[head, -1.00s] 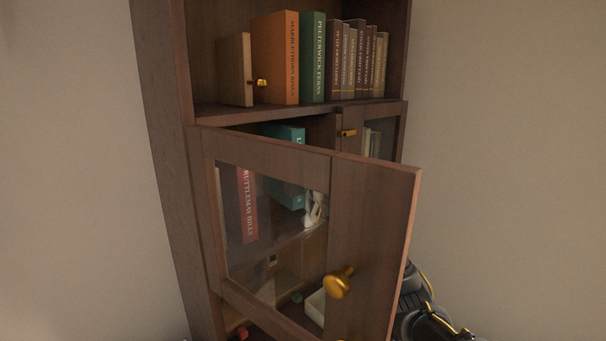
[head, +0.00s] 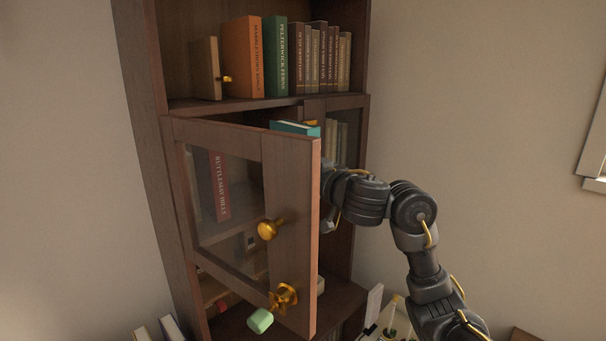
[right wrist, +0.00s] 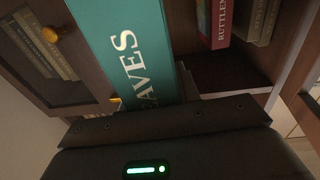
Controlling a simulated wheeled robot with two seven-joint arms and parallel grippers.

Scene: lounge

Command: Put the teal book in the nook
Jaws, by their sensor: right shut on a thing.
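The teal book (head: 296,128) shows only its top above the open cabinet door in the head view. In the right wrist view the teal book (right wrist: 122,45) fills the upper middle, with pale spine lettering. My right gripper (right wrist: 165,118) is shut on it. In the head view that gripper is hidden behind the door, with my right arm coming in from the right. A dark space (right wrist: 228,72) lies beside the book, below a red book (right wrist: 216,22); I cannot tell if this is the nook. My left gripper is not in view.
The glass-panelled door (head: 292,185) stands open across the cabinet front, with a brass knob (head: 267,230) and a key with a green tag (head: 260,320). Books fill much of the upper shelf (head: 235,103). The other door (head: 347,135) appears shut.

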